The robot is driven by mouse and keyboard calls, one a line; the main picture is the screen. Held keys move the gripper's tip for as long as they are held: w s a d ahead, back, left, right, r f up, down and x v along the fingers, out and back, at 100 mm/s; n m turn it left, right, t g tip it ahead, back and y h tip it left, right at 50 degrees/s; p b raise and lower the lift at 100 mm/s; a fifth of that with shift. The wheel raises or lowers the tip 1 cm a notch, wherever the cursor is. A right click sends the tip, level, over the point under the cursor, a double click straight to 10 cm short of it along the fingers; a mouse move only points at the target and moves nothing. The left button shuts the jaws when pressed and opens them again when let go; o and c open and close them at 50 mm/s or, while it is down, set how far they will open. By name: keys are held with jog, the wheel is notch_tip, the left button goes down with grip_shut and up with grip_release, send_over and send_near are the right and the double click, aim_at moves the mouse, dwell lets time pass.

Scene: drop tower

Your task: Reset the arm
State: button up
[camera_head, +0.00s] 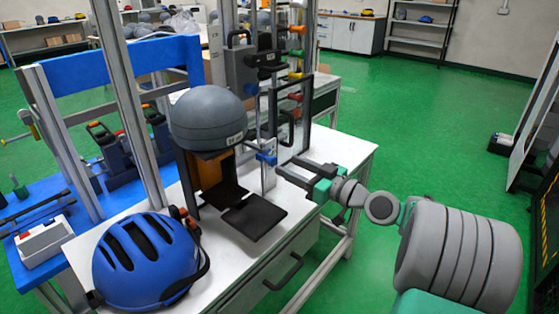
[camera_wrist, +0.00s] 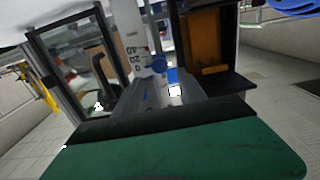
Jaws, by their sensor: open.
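My gripper (camera_head: 290,168) is at the end of my arm, which reaches in from the right in the head view. Its two fingers are apart and point left toward the drop tower, with nothing seen between them. It hangs over the right part of the white table (camera_head: 352,150), to the right of the black plate (camera_head: 254,217).
A blue helmet (camera_head: 145,262) lies on the table's front left. Open green floor (camera_head: 430,130) lies behind my arm.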

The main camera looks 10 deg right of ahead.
jog(key=shift+s+d, duration=0.15)
jog(key=shift+s, duration=0.15)
jog(key=s+a+r+g+h+p, duration=0.35)
jog(key=a+g+p, duration=0.25)
jog(key=a+p, duration=0.45)
jog(key=s+d+r+m+g+h+p, duration=0.2)
jog(key=s+r+m+h+p, duration=0.1)
jog(key=s+p, duration=0.4)
jog(key=s+d+r+m+g+h+p, duration=0.3)
jog(key=s+p, duration=0.5)
jog(key=s, duration=0.4)
jog(key=shift+s+d+r+m+h, duration=0.3)
jog(key=shift+r+m+h, duration=0.3)
jog(key=shift+r, duration=0.25)
jog(key=shift+w, duration=0.1)
